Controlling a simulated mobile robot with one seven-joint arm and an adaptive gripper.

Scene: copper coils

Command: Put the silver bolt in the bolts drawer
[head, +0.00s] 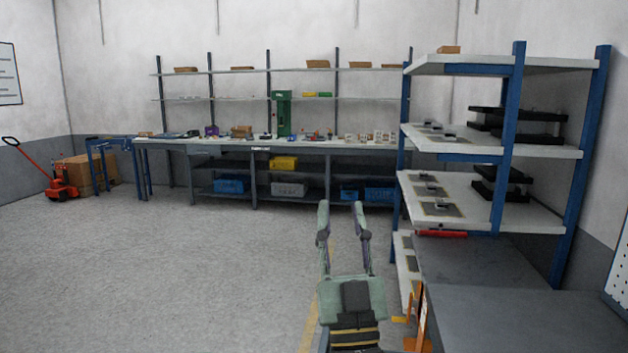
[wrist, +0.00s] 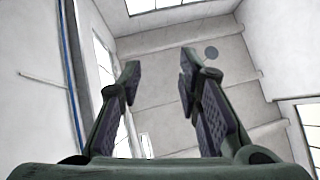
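My gripper (head: 343,215) is raised in the head view with its two green fingers apart and nothing between them. It also shows open and empty in the wrist view (wrist: 158,80), pointing at the walls and ceiling. A long workbench (head: 375,145) stands across the room, with small objects on its top that are too small to tell apart. No silver bolt can be made out. A drawer front (head: 204,150) seems to sit under the bench top at left, but I cannot read any label on it.
A blue-post rack (head: 511,120) with white shelves stands close on the right, beside a grey table top (head: 520,320). Blue bins (head: 231,185) sit under the bench. A red pallet jack (head: 62,185) is at far left. The grey floor (head: 190,260) between is clear.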

